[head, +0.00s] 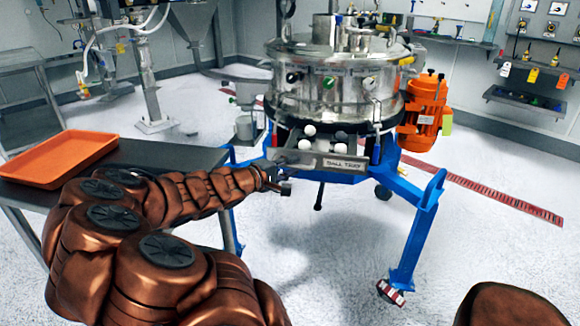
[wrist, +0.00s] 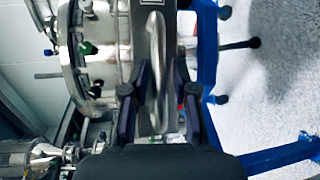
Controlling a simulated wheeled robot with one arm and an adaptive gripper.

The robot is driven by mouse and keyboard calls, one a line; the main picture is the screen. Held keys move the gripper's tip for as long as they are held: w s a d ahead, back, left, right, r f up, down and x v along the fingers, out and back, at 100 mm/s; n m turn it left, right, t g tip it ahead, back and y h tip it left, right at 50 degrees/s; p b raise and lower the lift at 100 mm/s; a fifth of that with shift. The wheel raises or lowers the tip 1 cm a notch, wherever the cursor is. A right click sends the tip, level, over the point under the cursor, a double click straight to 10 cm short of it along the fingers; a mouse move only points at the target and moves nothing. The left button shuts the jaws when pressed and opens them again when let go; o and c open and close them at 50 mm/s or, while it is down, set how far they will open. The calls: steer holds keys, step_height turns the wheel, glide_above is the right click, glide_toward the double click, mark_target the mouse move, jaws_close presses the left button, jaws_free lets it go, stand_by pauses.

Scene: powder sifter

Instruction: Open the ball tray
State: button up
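The ball tray (head: 345,163) is a metal drawer with a "BALL TRAY" label, low on the front of the steel sifter (head: 325,80). Several white and dark balls (head: 310,130) show behind its front panel, so the tray stands at least partly out. My gripper (head: 277,180) is at the left end of the panel. In the wrist view, the tray's looped metal handle (wrist: 155,60) lies between the two fingers of my gripper (wrist: 162,95). A gap shows beside the handle, and the fingers look open around it.
A blue frame (head: 420,215) carries the sifter, with an orange motor (head: 425,108) on its right. A dark table (head: 175,155) with an orange tray (head: 60,158) stands at the left. The floor in front of the frame is clear.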

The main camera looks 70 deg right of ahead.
steer(key=shift+o, duration=0.5)
steer(key=v, duration=1.2)
stand_by(0.6)
